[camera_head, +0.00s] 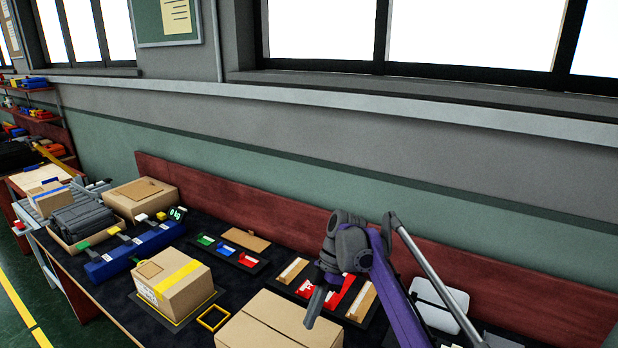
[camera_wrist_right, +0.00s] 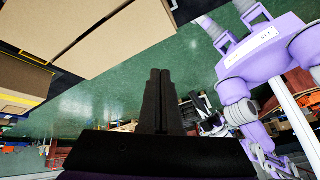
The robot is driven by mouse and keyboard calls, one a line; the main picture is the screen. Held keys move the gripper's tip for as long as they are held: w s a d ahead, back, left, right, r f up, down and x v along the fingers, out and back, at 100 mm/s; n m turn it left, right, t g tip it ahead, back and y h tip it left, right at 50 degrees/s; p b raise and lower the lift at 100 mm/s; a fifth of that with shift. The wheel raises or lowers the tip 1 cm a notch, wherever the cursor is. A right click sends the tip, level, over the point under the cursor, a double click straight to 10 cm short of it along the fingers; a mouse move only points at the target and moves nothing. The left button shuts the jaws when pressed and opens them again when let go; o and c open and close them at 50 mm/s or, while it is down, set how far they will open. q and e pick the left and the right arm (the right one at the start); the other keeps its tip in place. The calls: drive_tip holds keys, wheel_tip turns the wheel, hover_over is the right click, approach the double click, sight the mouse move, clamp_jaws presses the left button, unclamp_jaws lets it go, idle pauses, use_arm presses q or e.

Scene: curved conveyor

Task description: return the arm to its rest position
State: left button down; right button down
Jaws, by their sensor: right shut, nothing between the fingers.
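My right gripper (camera_head: 314,308) hangs from its grey and purple arm on the right side of the head view. Its dark fingers point down, beside and partly in front of a large closed cardboard box. In the right wrist view the right gripper (camera_wrist_right: 160,76) has its two black fingers side by side, shut with nothing between them. My left gripper does not show clearly in either view.
The large cardboard box (camera_head: 275,325) stands close to the right gripper. A yellow-taped box (camera_head: 173,282) stands left of it on the dark bench. Behind are trays with coloured parts (camera_head: 228,250) and a red-brown backboard (camera_head: 245,200). A white item (camera_head: 440,302) is at right.

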drive_tip(key=s+d+r+m+t+h, duration=0.15)
drive_tip(key=s+d+m+t, duration=0.35)
drive_tip(key=s+d+m, duration=0.65)
drive_tip(key=s+d+f+m+t+h, duration=0.1)
drive_tip(key=s+d+f+m+t, duration=0.1)
drive_tip(key=s+f+m, duration=0.3)
drive_tip(key=s+d+f+m+t+h, duration=0.2)
drive_tip(key=s+f+m, duration=0.3)
drive_tip(key=s, duration=0.7)
drive_tip(key=shift+d+f+m+t, duration=0.2)
drive_tip(key=shift+d+m+t, duration=0.35)
drive_tip(key=shift+d, duration=0.3)
